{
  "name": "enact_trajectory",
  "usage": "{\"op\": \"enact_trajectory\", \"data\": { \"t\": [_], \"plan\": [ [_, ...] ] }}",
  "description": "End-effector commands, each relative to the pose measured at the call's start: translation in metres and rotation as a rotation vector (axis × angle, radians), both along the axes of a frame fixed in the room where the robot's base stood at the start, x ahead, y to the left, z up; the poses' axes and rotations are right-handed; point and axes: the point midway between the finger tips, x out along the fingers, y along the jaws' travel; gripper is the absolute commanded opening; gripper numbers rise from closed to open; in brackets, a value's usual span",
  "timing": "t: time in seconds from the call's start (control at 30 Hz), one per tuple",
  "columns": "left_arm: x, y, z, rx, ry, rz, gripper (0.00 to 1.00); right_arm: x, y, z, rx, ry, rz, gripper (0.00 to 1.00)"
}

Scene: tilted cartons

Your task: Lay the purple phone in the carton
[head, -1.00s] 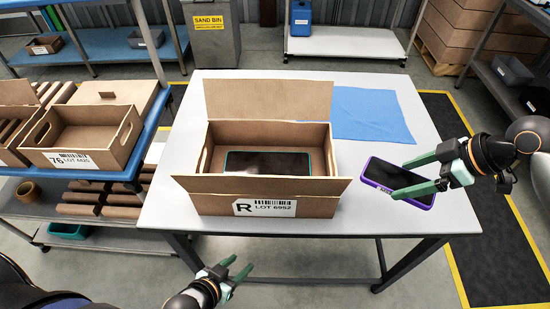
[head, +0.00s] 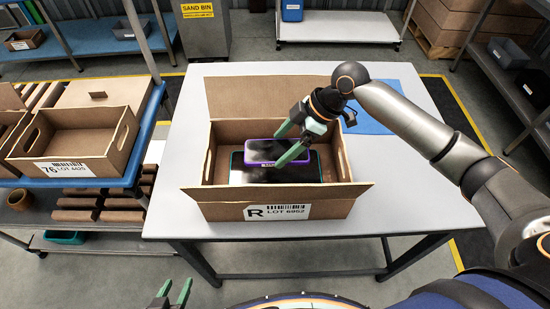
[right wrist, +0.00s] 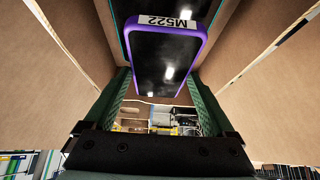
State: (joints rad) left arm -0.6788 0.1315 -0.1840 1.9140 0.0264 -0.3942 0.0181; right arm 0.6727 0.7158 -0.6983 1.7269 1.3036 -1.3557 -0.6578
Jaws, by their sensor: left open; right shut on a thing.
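The brown carton (head: 222,212) labelled R, LOT 6952 stands open on the grey table. A dark phone with a teal rim (head: 308,174) lies inside it. My right gripper (head: 284,147) reaches into the carton, shut on the purple phone (head: 262,150). The purple phone is over the teal-rimmed one and covers part of it; whether they touch is unclear. In the right wrist view the purple phone (right wrist: 168,55), with its M522 label, shows between the fingers, and carton walls rise on both sides. My left gripper (head: 173,293) is open and empty, below the table's front edge.
A blue cloth (head: 380,112) lies behind my right arm on the table (head: 415,205). Another carton (head: 75,150), labelled 76, sits on the blue shelf at left. The carton's back flap (head: 262,97) stands up; its front flap leans outward.

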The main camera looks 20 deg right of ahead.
Motion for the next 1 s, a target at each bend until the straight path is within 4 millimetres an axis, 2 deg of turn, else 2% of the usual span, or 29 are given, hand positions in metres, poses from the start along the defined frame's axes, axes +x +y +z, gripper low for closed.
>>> {"op": "enact_trajectory", "data": {
  "t": [0.17,0.4,1.0],
  "plan": [
    [0.000,0.000,0.000,0.000,0.000,0.000,0.50,0.000,0.000,-0.014,0.001,-0.002,0.000,0.21],
    [0.000,0.000,0.001,0.000,0.000,0.000,0.50,0.000,0.000,-0.044,0.001,-0.001,0.001,0.21],
    [0.000,0.000,-0.002,0.000,-0.001,0.000,0.50,0.001,0.000,-0.057,0.001,-0.004,0.000,0.21]
  ]
}}
